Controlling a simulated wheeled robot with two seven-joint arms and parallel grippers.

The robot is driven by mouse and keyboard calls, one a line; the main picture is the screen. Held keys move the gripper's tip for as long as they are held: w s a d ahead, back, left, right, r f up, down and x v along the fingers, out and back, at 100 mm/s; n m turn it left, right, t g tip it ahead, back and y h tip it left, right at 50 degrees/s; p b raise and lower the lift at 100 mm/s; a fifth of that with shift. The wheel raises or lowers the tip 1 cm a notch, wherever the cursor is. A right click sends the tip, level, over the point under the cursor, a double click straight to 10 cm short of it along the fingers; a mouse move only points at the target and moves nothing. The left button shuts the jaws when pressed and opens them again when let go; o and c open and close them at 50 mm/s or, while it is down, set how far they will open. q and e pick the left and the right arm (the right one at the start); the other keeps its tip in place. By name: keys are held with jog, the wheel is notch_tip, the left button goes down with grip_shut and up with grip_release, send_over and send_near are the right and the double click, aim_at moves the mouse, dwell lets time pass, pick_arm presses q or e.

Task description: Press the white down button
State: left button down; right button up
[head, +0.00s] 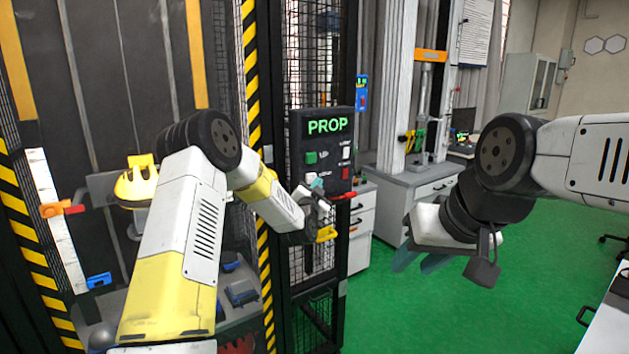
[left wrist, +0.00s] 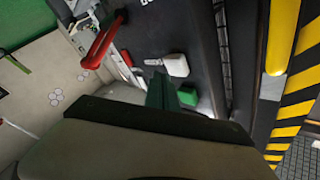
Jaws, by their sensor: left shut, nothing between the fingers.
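The black control panel (head: 327,125) has a lit sign reading PROP. It carries a green button (head: 310,157) at upper left, a white button (head: 346,152) at upper right, a white button (head: 311,177) at lower left and a red one at lower right. The labels are too small to tell which white button is down. My left gripper (head: 318,188) is shut and empty, close to the lower-left white button; contact cannot be told. In the left wrist view, its dark green fingertips (left wrist: 160,92) show near a white button (left wrist: 175,65) and the green button (left wrist: 187,95).
A red lever (head: 342,195) sticks out below the panel; it also shows in the left wrist view (left wrist: 100,45). A mesh cage with yellow-black striped posts (head: 252,90) stands left. My right gripper (head: 422,262) hangs over open green floor (head: 380,305).

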pick_arm(q)
jog(key=shift+w, duration=0.1)
dwell(0.7)
jog(key=shift+w+a, duration=0.25)
jog(key=shift+w+a, duration=0.3)
jog(key=shift+w, duration=0.1)
dwell(1.1)
jog(key=shift+s, duration=0.1)
jog(key=shift+s+d, duration=0.5)
jog(key=shift+s, duration=0.15)
jog(key=shift+d, duration=0.1)
jog(key=shift+s+d, duration=0.7)
jog(key=shift+s, duration=0.35)
jog(key=shift+s+d, duration=0.7)
jog(key=shift+s, duration=0.3)
